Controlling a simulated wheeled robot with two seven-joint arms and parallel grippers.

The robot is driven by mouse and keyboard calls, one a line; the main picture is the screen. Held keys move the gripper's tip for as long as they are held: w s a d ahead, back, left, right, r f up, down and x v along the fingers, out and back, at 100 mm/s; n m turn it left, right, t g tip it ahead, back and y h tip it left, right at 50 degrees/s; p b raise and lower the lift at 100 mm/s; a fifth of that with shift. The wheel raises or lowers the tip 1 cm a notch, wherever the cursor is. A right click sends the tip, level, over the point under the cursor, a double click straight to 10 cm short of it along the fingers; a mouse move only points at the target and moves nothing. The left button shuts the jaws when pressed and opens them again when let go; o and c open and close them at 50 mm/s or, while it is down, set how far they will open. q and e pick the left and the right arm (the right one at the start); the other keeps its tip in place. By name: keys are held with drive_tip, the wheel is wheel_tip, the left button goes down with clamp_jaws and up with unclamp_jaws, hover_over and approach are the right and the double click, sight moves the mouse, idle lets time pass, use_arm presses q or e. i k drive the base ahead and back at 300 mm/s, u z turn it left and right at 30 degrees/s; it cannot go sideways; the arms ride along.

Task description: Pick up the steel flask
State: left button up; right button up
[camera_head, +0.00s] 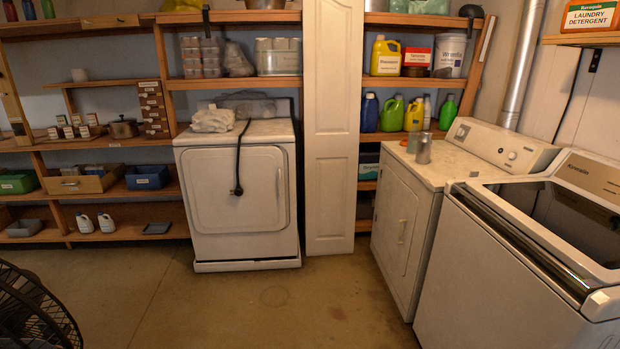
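A grey metallic, upright cylinder that looks like the steel flask (424,150) stands on the white top of the dryer-like machine (440,165) at the right. A smaller grey object (412,143) stands close behind it to the left and is partly hidden by it. Neither of my grippers shows in the head view.
An open-topped washer (500,280) stands at the near right. Another white machine (240,190) with a dark cord stands at the centre left, beside a white door panel (332,120). Shelves with bottles line the back. A black fan (35,310) is at the lower left. The middle floor is clear.

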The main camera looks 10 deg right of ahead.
sight(422, 156)
drive_tip(key=i, duration=3.25)
drive_tip(key=z, duration=3.1)
